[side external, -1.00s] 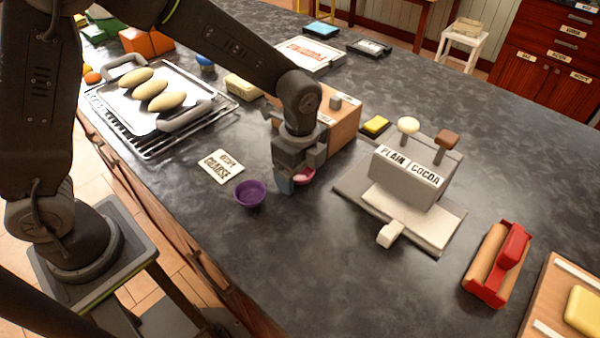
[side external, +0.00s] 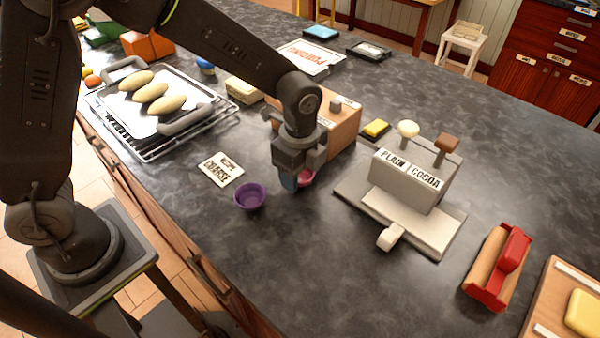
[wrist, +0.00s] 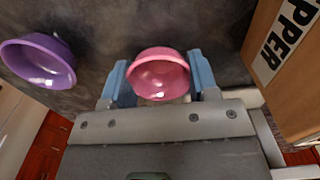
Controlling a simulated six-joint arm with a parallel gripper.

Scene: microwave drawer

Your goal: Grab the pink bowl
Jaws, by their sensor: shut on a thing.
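The pink bowl (side external: 307,178) is partly hidden behind my gripper (side external: 296,181) in the side view. In the wrist view the pink bowl (wrist: 159,74) sits between the two blue fingers of my gripper (wrist: 160,80), one on each side. The gripper is shut on the bowl. The bowl is upright, at or very near the dark countertop; I cannot tell whether it touches it.
A purple bowl (side external: 250,196) stands just left of the gripper. A recipe card (side external: 221,169) lies behind it. A tan box (side external: 338,124) is close behind my gripper, and the plain/cocoa dispenser (side external: 408,180) stands to the right. The front counter is clear.

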